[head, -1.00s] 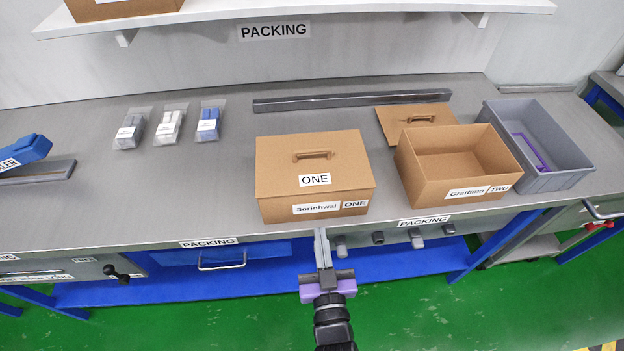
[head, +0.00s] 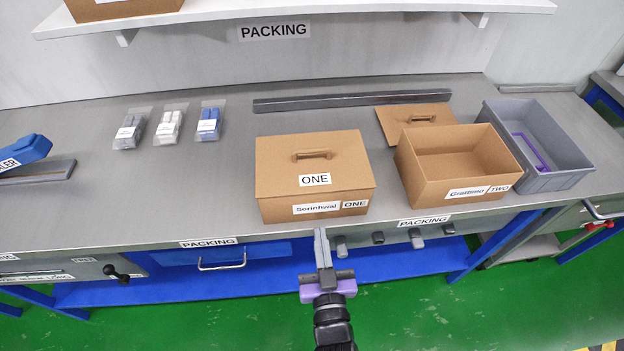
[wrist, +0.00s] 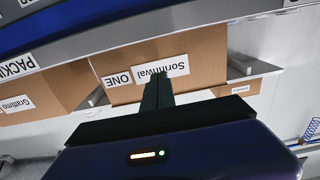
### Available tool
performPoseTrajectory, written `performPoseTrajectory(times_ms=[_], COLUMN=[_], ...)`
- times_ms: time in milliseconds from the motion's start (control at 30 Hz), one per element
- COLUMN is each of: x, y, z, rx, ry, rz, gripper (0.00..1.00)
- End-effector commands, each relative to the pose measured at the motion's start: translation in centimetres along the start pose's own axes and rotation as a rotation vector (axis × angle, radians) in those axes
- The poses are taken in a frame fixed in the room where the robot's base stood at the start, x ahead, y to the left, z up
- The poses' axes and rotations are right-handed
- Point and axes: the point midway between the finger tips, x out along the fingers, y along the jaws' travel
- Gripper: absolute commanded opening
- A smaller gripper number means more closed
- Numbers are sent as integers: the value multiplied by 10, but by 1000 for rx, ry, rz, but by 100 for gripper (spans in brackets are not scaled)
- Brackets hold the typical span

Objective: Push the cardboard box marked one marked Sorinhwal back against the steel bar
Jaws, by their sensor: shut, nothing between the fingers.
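The closed cardboard box marked ONE and Sorinhwal (head: 290,180) stands near the front edge of the bench, its lid on with a handle on top. Its labelled front also shows in the wrist view (wrist: 206,62). The dark steel bar (head: 352,100) lies along the back of the bench, with a clear gap between it and the box. My gripper (head: 321,234) is shut and empty, in front of the bench edge just below the box's front face. In the wrist view its fingers (wrist: 157,80) point at the box front. I cannot tell whether they touch it.
An open box marked Grattimo TWO (head: 425,178) stands close on the right, its lid (head: 396,124) lying behind it. A grey crate (head: 565,180) is farther right. Several wrapped packs (head: 167,128) lie back left. Bench left of the box is clear.

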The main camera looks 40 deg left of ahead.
Motion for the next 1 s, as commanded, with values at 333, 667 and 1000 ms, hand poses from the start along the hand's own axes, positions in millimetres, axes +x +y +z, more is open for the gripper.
performPoseTrajectory(times_ms=[333, 667, 1000], x=[4, 19, 34], y=[0, 0, 0], z=[0, 0, 0], rx=[0, 0, 0], ry=[1, 1, 1], rz=[0, 0, 0], gripper=[0, 0, 0])
